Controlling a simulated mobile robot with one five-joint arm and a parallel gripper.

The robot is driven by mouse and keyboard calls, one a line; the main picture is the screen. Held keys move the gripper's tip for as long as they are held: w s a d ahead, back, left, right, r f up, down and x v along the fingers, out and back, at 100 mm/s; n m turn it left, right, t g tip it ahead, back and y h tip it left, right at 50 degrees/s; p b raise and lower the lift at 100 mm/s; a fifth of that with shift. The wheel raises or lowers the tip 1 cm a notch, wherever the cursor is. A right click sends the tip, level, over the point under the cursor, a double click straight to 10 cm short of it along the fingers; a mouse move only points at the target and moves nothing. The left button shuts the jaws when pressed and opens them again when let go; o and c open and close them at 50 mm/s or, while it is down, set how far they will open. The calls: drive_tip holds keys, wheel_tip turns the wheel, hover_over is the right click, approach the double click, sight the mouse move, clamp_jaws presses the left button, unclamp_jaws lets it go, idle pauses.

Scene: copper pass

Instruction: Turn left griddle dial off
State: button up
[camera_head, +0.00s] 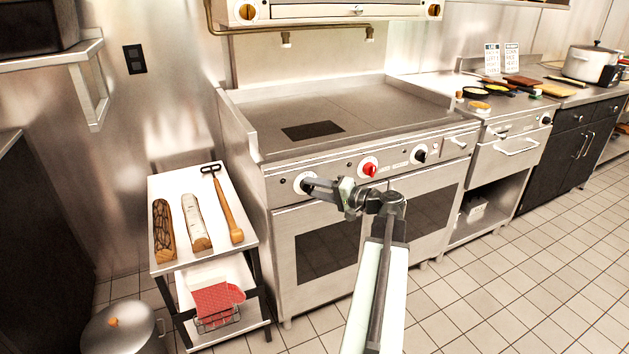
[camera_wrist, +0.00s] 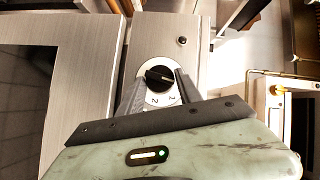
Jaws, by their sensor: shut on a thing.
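The left griddle dial (camera_head: 298,184) is at the left end of the griddle's front panel, its white ring partly hidden by my gripper (camera_head: 310,185). In the wrist view the dial (camera_wrist: 159,75) shows a black knob on a white ring with the marks 1 and 2. My gripper's two fingers (camera_wrist: 157,92) reach to either side of the knob and are shut on it. The griddle (camera_head: 350,120) has a flat grey top with a dark rectangular patch.
A red dial (camera_head: 370,168) and a black dial (camera_head: 420,154) sit farther right on the panel. Tiled floor (camera_head: 530,270) is clear at right.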

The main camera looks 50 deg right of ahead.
drive_tip(key=shift+r+n+g+h+p, duration=0.25)
drive_tip(key=shift+n+g+p, duration=0.25)
drive_tip(key=shift+n+p, duration=0.4)
drive_tip(key=shift+f, duration=0.1)
drive_tip(key=o, duration=1.3)
drive_tip(key=shift+w, duration=0.1)
drive_tip(key=p+v, duration=0.1)
drive_tip(key=v, duration=0.7)
drive_tip(key=shift+a+p, duration=0.1)
drive_tip(key=shift+p, duration=0.3)
